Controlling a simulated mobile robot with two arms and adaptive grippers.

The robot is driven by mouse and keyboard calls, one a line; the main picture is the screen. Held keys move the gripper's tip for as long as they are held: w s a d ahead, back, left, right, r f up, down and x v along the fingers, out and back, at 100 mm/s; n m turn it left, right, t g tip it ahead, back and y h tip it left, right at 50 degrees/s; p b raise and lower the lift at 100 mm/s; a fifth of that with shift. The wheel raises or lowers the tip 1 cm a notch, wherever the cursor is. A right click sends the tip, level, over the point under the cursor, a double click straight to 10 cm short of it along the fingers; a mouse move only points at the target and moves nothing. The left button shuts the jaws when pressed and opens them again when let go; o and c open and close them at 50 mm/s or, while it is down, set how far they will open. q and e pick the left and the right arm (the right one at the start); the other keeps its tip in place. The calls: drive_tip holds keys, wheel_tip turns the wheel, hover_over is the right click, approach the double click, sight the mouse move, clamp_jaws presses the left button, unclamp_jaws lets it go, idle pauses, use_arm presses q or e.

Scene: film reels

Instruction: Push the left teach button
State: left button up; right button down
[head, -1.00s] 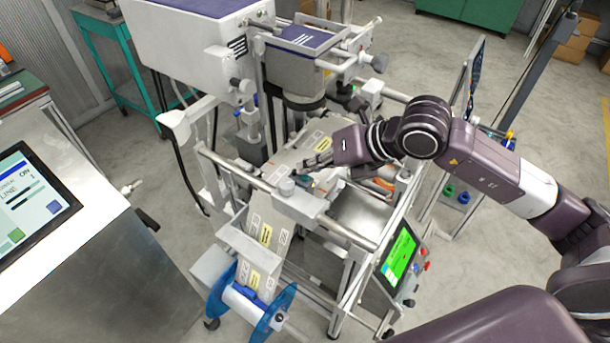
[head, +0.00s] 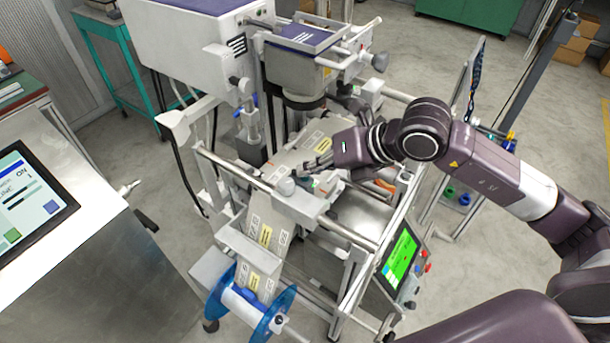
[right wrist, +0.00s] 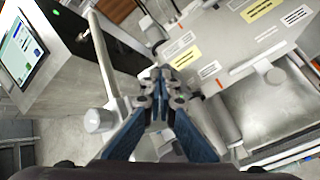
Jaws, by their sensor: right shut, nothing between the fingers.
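The label machine's web path carries a small sensor unit with a green light (head: 315,183) beside a grey round knob (head: 286,186). In the right wrist view the green light (right wrist: 180,99) shows just right of the fingertips. My right gripper (head: 312,172) is shut and empty, its fingertips pointing down at this unit. In the right wrist view the closed blue-grey fingers (right wrist: 161,76) cover part of the unit. I cannot make out the left teach button itself or tell whether the fingertips touch it. My left gripper is not in view.
A printed label web (head: 258,238) runs down to a blue reel (head: 276,308). Metal rails (head: 232,168) flank the work spot. A green touch screen (head: 399,254) with coloured buttons is at the lower right. A steel cabinet with a screen (head: 28,195) stands at left.

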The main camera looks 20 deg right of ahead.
sight(309, 178)
idle(0.4)
drive_tip(key=shift+r+p, duration=0.4)
drive_tip(key=shift+r, duration=0.35)
drive_tip(key=shift+r, duration=0.1)
drive_tip(key=shift+r+p, duration=1.55)
drive_tip(key=shift+r, duration=0.9)
drive_tip(key=shift+f, duration=0.1)
